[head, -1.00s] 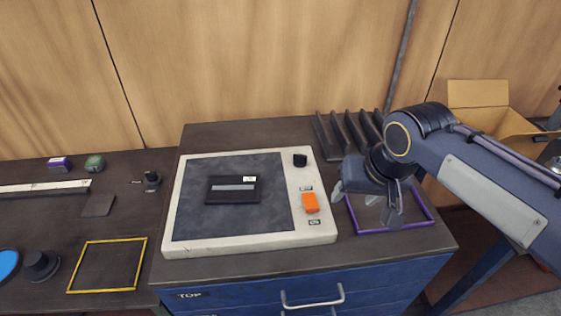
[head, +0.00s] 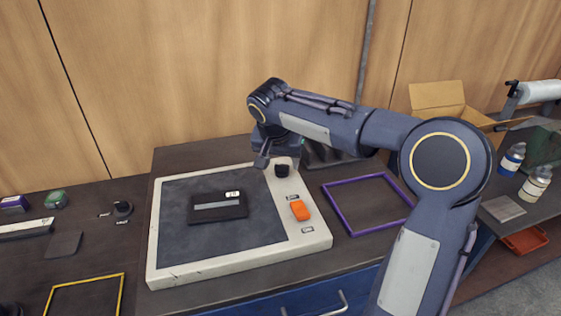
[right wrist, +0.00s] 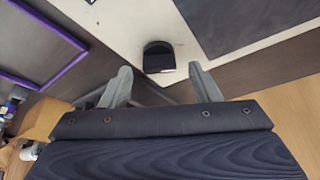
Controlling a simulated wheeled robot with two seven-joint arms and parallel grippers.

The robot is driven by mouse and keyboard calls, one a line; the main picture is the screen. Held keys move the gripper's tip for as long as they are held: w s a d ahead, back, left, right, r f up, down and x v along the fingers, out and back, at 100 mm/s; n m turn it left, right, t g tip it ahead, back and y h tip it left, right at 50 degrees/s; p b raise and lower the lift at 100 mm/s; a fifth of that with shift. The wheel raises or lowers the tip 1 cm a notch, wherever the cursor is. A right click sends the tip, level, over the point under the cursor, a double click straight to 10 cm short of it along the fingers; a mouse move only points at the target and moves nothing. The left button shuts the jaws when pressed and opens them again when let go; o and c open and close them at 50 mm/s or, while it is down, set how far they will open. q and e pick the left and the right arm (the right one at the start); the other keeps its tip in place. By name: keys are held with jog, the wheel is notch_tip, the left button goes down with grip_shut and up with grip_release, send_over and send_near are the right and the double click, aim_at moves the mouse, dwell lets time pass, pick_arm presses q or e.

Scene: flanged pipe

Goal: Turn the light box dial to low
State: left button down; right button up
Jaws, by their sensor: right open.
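The light box (head: 158,236) is a pale-framed panel with a dark surface, lying on the dark bench top. Its black dial (head: 282,171) sits at the far right corner of the frame. In the right wrist view the dial (right wrist: 158,57) shows just beyond and between the fingertips. My right gripper (head: 279,158) is open and empty behind the dial; its two fingers (right wrist: 160,82) are apart in the wrist view, with no clear contact. The dial's setting marks cannot be read. My left gripper is not in view.
An orange switch (head: 300,210) with small labels is on the light box's right frame. A black cartridge-like piece (head: 217,207) lies on its surface. A purple frame outline (head: 337,213) is to the right; dark slotted ribs (head: 318,155) stand behind. A cardboard box (head: 437,97) is at back right.

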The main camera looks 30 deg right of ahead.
jog(key=shift+w+d+f, duration=0.15)
jog(key=shift+f, duration=0.35)
jog(key=shift+c, duration=0.3)
jog(key=c, duration=0.9)
